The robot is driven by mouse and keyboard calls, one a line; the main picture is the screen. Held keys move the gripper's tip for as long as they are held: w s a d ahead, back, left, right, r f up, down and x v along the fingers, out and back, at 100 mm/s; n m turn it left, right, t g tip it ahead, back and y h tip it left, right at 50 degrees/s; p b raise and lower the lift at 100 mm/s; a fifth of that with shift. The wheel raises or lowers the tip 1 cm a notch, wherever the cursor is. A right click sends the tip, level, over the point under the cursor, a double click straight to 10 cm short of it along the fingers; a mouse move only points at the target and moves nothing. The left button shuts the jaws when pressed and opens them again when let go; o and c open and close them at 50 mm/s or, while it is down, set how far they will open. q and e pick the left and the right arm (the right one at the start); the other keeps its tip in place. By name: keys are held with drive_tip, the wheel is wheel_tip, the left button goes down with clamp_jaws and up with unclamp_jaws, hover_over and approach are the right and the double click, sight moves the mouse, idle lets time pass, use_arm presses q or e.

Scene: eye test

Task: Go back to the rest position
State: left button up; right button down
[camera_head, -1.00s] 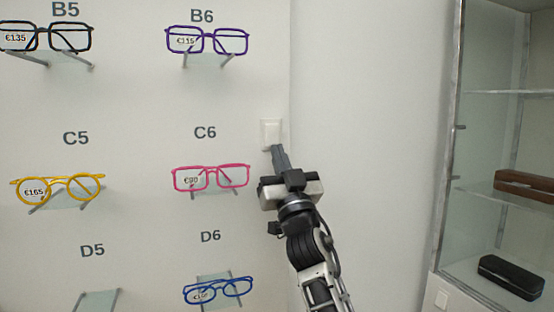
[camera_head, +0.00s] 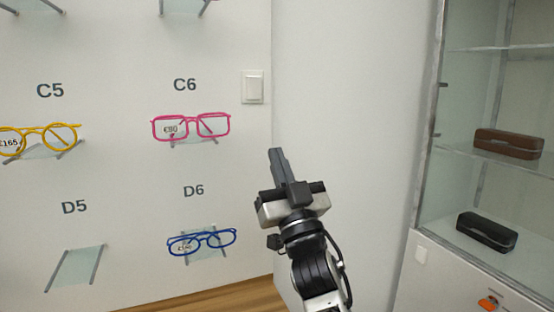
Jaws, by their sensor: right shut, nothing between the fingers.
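My right gripper (camera_head: 277,156) is in the middle of the head view, pointing up and away from me. Its fingers are shut with nothing between them. It is in front of the wall edge, below and to the right of a white light switch (camera_head: 253,87), and apart from it in the picture. My left gripper is not in view.
Pink glasses (camera_head: 191,127), blue glasses (camera_head: 202,241) and yellow glasses (camera_head: 38,138) sit on wall holders. The D5 holder (camera_head: 75,268) is empty. A glass cabinet at right holds a brown case (camera_head: 508,143) and a black case (camera_head: 487,232). Wooden floor (camera_head: 215,299) shows below.

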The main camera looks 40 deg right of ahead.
idle(0.3)
drive_tip(key=s+a+f+n+g+y+p, duration=0.1)
drive_tip(key=s+a+f+g+y, duration=0.1)
drive_tip(key=f, duration=0.8)
drive_tip(key=s+a+f+n+g+y, duration=0.1)
drive_tip(key=s+a+f+g+y, duration=0.2)
drive_tip(key=a+f, duration=0.4)
drive_tip(key=s+a+f+n+g+y+p, duration=0.1)
drive_tip(key=a+f+g, duration=0.4)
drive_tip(key=f, duration=1)
drive_tip(key=shift+s+a+n+g+y+p, duration=0.15)
drive_tip(key=shift+s+n+y, duration=0.2)
drive_tip(key=shift+y, duration=0.35)
drive_tip(key=shift+s+a+n+g+y+p, duration=0.15)
drive_tip(key=shift+s+n+y, duration=0.2)
drive_tip(key=shift+y, duration=0.35)
drive_tip(key=s+a+f+g+y, duration=0.1)
drive_tip(key=s+a+f+g, duration=0.3)
drive_tip(key=s+f, duration=0.3)
drive_tip(key=shift+s+a+f+n+y, duration=0.25)
drive_tip(key=shift+s+a+n+y, duration=0.15)
drive_tip(key=shift+s+a, duration=0.6)
drive_tip(key=shift+s+d, duration=0.1)
